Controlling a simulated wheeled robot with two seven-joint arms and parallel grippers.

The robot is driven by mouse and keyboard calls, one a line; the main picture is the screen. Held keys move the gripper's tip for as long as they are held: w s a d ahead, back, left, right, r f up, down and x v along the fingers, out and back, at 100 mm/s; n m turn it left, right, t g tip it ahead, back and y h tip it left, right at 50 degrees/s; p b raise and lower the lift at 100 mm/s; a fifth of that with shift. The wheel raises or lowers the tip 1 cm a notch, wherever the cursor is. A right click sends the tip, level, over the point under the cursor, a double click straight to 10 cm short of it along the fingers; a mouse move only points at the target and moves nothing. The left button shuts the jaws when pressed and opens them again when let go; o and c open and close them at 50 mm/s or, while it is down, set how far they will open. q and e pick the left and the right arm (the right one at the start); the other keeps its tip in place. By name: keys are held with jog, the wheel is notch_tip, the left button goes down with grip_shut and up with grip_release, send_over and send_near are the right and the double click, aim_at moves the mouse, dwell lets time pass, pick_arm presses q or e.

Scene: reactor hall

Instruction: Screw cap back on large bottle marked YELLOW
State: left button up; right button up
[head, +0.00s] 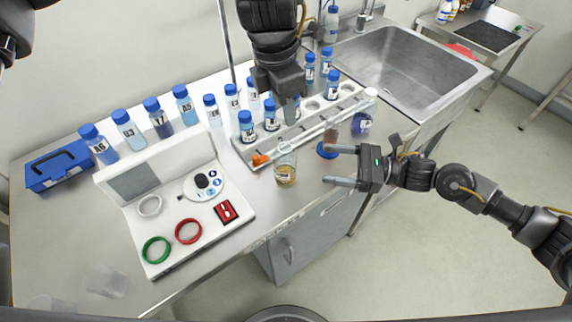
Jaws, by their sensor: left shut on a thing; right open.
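A clear bottle (286,165) with a yellowish content stands upright at the bench's front edge, with no cap visible on it. Its label is too small to read. A blue cap (326,150) lies on the bench to its right. My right gripper (341,166) is open and empty, its fingers pointing left, just beside and in front of the cap. My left gripper (291,112) comes down from above over the rack, behind the clear bottle. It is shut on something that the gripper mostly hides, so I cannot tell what.
A long white rack (310,128) holds blue-capped bottles. Several labelled bottles (130,130) stand behind. A panel (195,200) with coloured rings, a blue box (57,168) and a sink (400,65) are around. A dark blue bottle (362,123) is near the rack's right end.

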aim_at(285, 157)
jog(key=a, duration=0.4)
jog(key=w+a, duration=0.1)
jog(key=a, duration=0.3)
jog(key=w+a, duration=0.1)
jog(key=a, duration=0.2)
jog(key=shift+a, duration=0.4)
jog(key=c, duration=1.4)
pick_arm(q)
jog(key=shift+w+f, duration=0.1)
jog(key=shift+f, duration=2.45)
pick_arm(e)
jog(key=shift+c, duration=0.3)
